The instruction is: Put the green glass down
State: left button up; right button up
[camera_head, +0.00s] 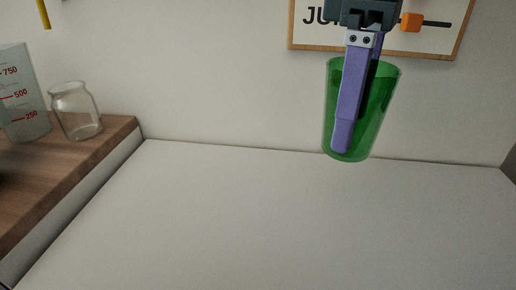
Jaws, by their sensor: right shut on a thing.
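The green glass (379,112) is a transparent tumbler in the upper right of the head view, upright with a slight tilt. My right gripper (345,140) reaches down from the top edge and is shut on the glass wall. One purple finger lies in front of the glass; the other is mostly hidden behind it. The bottom of the glass overlaps the far edge of the white surface (270,215); I cannot tell whether it touches. My left gripper is not in view.
The white surface is bare and free. On the left, a wooden counter (60,185) holds a clear glass jar (76,112) and a measuring jug (20,95) with red marks. A framed sign (430,45) is on the wall behind the gripper.

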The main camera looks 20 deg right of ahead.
notch_tip(320, 180, down, 14)
jog(key=b, duration=0.3)
jog(key=shift+f, duration=0.1)
jog(key=shift+f, duration=0.1)
jog(key=o, duration=1.2)
jog(key=shift+o, duration=0.5)
